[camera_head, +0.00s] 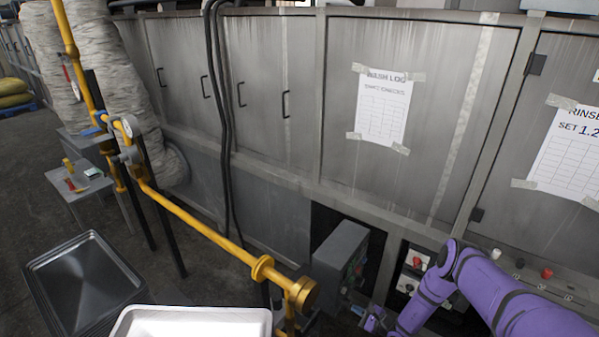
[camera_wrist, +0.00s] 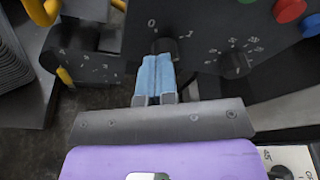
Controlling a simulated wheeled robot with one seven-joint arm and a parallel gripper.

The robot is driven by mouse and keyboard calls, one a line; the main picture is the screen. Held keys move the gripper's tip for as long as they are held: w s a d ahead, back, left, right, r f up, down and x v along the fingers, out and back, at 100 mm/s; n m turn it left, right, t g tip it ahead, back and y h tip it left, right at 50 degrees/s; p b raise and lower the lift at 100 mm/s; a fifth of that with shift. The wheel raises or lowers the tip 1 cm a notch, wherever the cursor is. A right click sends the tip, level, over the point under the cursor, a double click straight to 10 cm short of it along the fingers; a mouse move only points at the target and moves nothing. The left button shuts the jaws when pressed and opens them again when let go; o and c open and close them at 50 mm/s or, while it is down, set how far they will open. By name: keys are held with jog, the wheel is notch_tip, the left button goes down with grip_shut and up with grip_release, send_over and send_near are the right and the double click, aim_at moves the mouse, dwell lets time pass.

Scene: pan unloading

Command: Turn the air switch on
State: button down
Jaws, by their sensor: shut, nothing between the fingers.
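The dark control panel (camera_wrist: 205,28) fills the upper right of the wrist view. On it is a black rotary knob (camera_wrist: 166,46) with a "0" mark at its upper left and another mark to its right. I take this knob for the air switch, but no name label shows. My gripper (camera_wrist: 156,62) is shut and empty, its blue fingertips just below the knob and overlapping its lower edge. I cannot tell whether they touch it, nor which mark the knob points to. In the head view my gripper (camera_head: 374,321) is low, right of the grey control box (camera_head: 338,254).
A second knob (camera_wrist: 234,65) with a scale sits right of the first. Red (camera_wrist: 290,10) and blue (camera_wrist: 312,26) buttons are above it. A yellow pipe (camera_head: 205,230) crosses left of the box. Trays (camera_head: 85,270) stand lower left.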

aim_at(342, 297)
jog(key=shift+w+a, duration=0.75)
jog(key=shift+a, duration=0.3)
jog(key=shift+w+a+r, duration=0.1)
jog(key=shift+w+a, duration=0.05)
jog(key=shift+a, duration=0.05)
jog(key=shift+a+r, duration=0.1)
jog(key=shift+w+d+r, duration=0.2)
jog(key=shift+w+r, duration=0.05)
jog(key=shift+w, duration=0.25)
jog(key=shift+s+a+r, duration=0.1)
jog(key=shift+a+r, duration=0.05)
jog(key=shift+r, duration=0.15)
jog(key=f+v, duration=0.1)
jog(key=v, duration=0.5)
jog(key=shift+s+d+f, duration=0.15)
jog(key=shift+d+f, duration=0.2)
jog(key=shift+f, duration=0.1)
